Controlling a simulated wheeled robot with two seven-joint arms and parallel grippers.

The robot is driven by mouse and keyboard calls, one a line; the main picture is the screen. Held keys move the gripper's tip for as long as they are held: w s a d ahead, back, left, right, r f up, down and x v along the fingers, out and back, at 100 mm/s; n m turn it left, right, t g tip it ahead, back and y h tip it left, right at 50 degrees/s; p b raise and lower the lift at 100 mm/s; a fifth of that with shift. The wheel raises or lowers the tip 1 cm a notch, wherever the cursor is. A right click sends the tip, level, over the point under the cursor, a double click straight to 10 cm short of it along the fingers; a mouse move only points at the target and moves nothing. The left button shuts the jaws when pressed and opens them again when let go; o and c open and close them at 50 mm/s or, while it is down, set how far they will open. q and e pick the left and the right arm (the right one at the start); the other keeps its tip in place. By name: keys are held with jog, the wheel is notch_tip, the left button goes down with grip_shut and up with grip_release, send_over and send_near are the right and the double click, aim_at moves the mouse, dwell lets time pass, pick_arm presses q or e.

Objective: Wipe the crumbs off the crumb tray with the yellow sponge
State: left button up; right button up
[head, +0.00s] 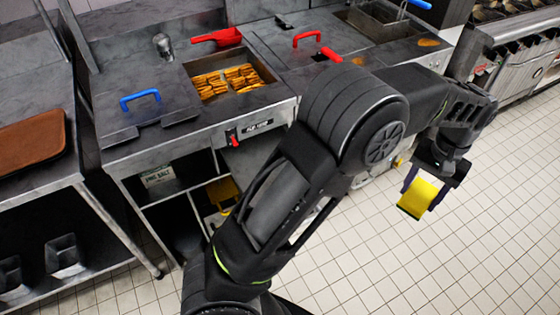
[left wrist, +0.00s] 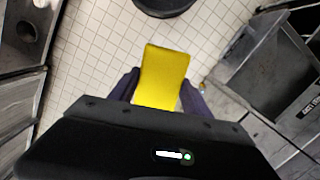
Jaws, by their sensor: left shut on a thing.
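The yellow sponge (head: 417,198) is held in my left gripper (head: 424,190) at the right of the head view, in the air over the tiled floor. In the left wrist view the sponge (left wrist: 162,76) sits between the two dark fingers of the left gripper (left wrist: 160,92), which are shut on it. No crumbs that I can make out show in either view. I cannot pick out a crumb tray for certain. My right gripper is not in view.
A steel fryer station holds a basin of fries (head: 226,82), with a blue handle (head: 140,97) and a red scoop (head: 218,37) on its top. A brown board (head: 32,138) lies on the left counter. The tiled floor (head: 430,265) at lower right is clear.

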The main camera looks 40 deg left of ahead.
pick_arm(q)
jog(key=a+f+n, duration=0.1)
jog(key=a+n, duration=0.1)
jog(key=a, duration=0.1)
jog(key=w+a+f+n, duration=0.1)
jog(key=a+n, duration=0.1)
jog(key=a, duration=0.2)
jog(key=a+f+n+h, duration=0.1)
jog(key=a+f+n, duration=0.1)
jog(key=a, duration=0.2)
jog(key=shift+w+a+b, duration=0.15)
jog(key=shift+w+b, duration=0.1)
jog(key=shift+b, duration=0.05)
jog(key=s+a+f+n, duration=0.3)
jog(key=a+n, duration=0.2)
jog(key=a, duration=0.4)
jog(key=s+a+f+n+t, duration=0.1)
jog(key=s+a+f+n, duration=0.2)
jog(key=a+n, duration=0.3)
jog(key=s+a+f+n+t+b, duration=0.1)
jog(key=s+a+f+n, duration=0.2)
jog(key=a, duration=1.1)
jog(key=shift+s+a+n, duration=0.1)
jog(key=shift+s+n, duration=0.25)
jog(key=shift+n, duration=0.4)
jog(key=shift+s+a+n, duration=0.1)
jog(key=shift+s+n, duration=0.25)
jog(key=shift+n, duration=0.4)
jog(key=shift+f, duration=0.1)
